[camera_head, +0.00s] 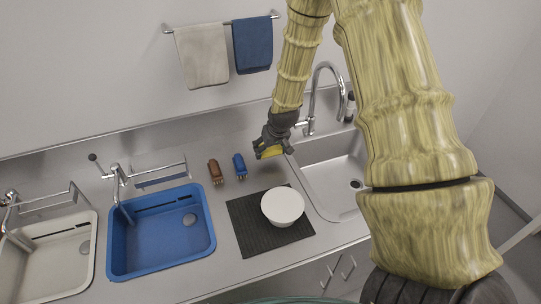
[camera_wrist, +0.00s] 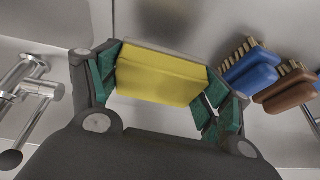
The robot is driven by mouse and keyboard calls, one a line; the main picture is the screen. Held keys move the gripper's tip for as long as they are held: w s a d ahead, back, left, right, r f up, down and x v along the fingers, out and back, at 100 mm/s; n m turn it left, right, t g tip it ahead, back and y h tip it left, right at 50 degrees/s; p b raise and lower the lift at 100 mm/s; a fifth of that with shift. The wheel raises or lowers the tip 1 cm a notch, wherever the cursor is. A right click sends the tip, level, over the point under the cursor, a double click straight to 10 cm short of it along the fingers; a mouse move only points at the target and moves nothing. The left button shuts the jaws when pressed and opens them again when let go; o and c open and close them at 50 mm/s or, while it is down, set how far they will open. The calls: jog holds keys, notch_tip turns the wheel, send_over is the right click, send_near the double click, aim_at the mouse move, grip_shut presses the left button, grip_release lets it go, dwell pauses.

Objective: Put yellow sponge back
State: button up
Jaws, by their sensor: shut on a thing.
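The yellow sponge (camera_wrist: 160,75) is a rectangular block held between the green-padded fingers of my gripper (camera_wrist: 163,88) in the wrist view. In the head view the sponge (camera_head: 270,152) shows as a small yellow patch below my gripper (camera_head: 268,146), which is shut on it. They are at the back of the counter, right of the blue brush and beside the left edge of the steel sink. From these views I cannot tell whether the sponge touches the counter.
A blue brush (camera_head: 239,166) and a brown brush (camera_head: 214,171) stand left of my gripper. A white bowl (camera_head: 283,206) is on a dark mat (camera_head: 252,238). A blue basin (camera_head: 160,245), a white basin (camera_head: 45,270), the steel sink (camera_head: 325,180) and a faucet (camera_head: 312,95) are around.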

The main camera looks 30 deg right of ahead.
aim_at(270, 156)
jog(key=shift+s+f, duration=0.1)
jog(key=shift+f, duration=0.15)
jog(key=x, duration=0.1)
jog(key=p+x, duration=0.1)
jog(key=x, duration=0.1)
jog(key=shift+s+a+f, duration=0.1)
jog(key=shift+s+a, duration=0.05)
jog(key=shift+s, duration=0.2)
jog(key=shift+s+f, duration=0.15)
jog(key=shift+f, duration=0.1)
jog(key=shift+f, duration=0.15)
jog(key=o, duration=1.3)
jog(key=shift+o, duration=0.2)
jog(key=shift+r, duration=0.3)
jog(key=b+v, duration=0.2)
jog(key=v, duration=0.9)
jog(key=shift+r+b, duration=0.3)
jog(key=shift+b, duration=0.1)
jog(key=shift+s, duration=0.1)
